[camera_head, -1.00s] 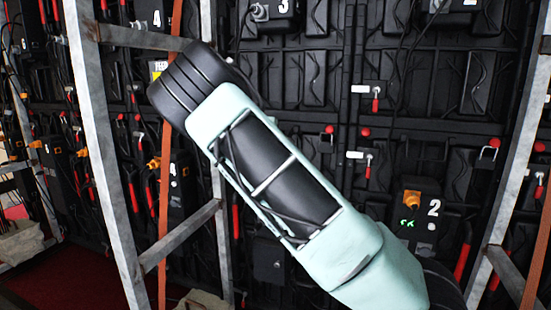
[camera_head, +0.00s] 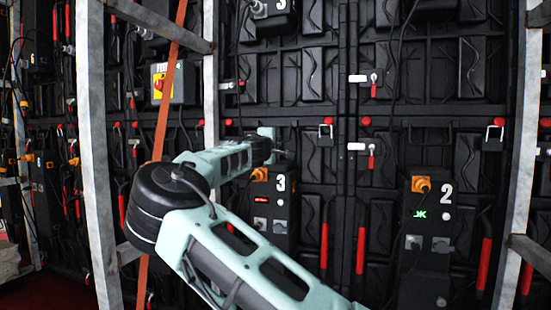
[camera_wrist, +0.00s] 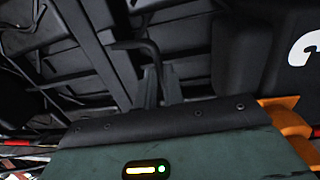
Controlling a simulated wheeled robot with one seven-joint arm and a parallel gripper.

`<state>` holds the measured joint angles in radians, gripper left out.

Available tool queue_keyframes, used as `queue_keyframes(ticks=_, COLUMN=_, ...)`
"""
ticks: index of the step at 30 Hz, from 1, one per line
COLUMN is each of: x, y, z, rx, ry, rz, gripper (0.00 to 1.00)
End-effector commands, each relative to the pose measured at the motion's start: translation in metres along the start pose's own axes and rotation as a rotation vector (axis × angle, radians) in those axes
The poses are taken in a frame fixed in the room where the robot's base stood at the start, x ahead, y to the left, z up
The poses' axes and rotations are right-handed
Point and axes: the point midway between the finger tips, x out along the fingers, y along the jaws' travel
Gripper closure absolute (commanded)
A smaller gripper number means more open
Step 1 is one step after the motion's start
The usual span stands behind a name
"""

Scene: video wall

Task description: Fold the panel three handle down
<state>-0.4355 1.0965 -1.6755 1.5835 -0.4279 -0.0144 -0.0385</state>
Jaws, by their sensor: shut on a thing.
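The panel three box (camera_head: 281,212) is black with a white 3, an orange plug and red lit characters. My gripper reaches it at the box's top in the head view, where the fingers are too small to make out. In the wrist view, my gripper (camera_wrist: 159,88) is shut on the lower end of a dark bent handle (camera_wrist: 140,46). The handle's upper part runs left above the fingers. Part of the white 3 (camera_wrist: 305,46) shows at the right there. The handle cannot be made out in the head view.
The panel two box (camera_head: 432,235) stands to the right with green lit characters. Grey metal posts (camera_head: 97,150) flank the work area, and an orange strap (camera_head: 167,90) hangs at the left. Red handles (camera_head: 361,250) and hanging cables are close by. An orange part (camera_wrist: 290,125) lies right of my gripper.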

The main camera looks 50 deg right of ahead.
Motion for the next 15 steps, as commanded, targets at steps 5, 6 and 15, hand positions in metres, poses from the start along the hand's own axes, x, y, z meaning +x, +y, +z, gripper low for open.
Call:
queue_keyframes(ticks=5, x=0.0032, y=-0.0102, z=-0.0007, rx=-0.002, ry=0.002, rz=0.063, gripper=1.0)
queue_keyframes(ticks=6, x=0.004, y=-0.0102, z=-0.0008, rx=-0.001, ry=0.002, rz=0.073, gripper=1.0)
queue_keyframes(ticks=15, x=0.0071, y=-0.0082, z=-0.0009, rx=-0.001, ry=0.003, rz=0.116, gripper=1.0)
